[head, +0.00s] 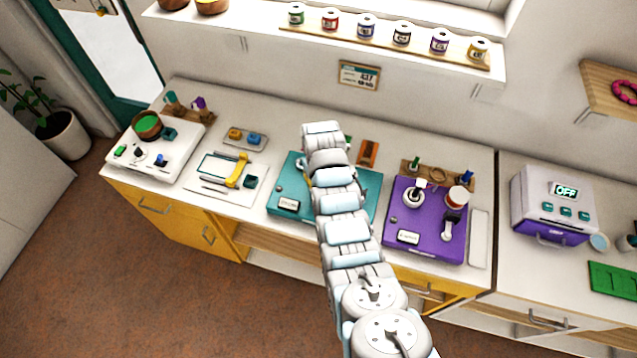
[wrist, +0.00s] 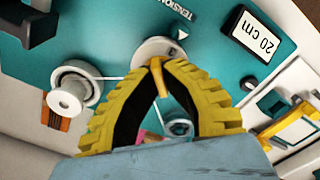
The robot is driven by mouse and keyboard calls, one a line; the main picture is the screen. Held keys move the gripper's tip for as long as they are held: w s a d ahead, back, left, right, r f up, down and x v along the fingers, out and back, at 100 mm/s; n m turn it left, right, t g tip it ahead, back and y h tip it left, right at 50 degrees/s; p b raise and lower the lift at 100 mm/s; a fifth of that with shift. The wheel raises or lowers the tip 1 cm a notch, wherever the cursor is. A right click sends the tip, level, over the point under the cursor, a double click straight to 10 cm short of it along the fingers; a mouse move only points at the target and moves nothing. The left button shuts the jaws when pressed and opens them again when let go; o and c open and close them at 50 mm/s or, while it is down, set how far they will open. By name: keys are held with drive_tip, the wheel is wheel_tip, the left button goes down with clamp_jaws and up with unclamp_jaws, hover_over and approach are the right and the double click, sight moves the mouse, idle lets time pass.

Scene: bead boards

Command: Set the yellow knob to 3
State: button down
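The teal board (head: 286,189) lies under my arm in the head view. The wrist view shows its teal top (wrist: 222,60) with a "TENSION" label (wrist: 178,10). A pale round dial (wrist: 152,47) sits below the label, and the narrow yellow knob (wrist: 158,80) stands at it. My gripper (wrist: 163,65) has its yellow fingers brought together at the tips, with the knob between them, so it looks shut on the knob. In the head view my arm hides the knob.
A white spool (wrist: 68,94) with a thread stands beside the dial, and a "20 cm" display (wrist: 258,38) is on the board. In the head view, a white board with a yellow handle (head: 237,170) lies left, and a purple board (head: 430,235) right.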

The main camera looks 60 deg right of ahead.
idle(0.4)
drive_tip(key=c, duration=1.2)
unclamp_jaws()
drive_tip(key=shift+r, duration=3.75)
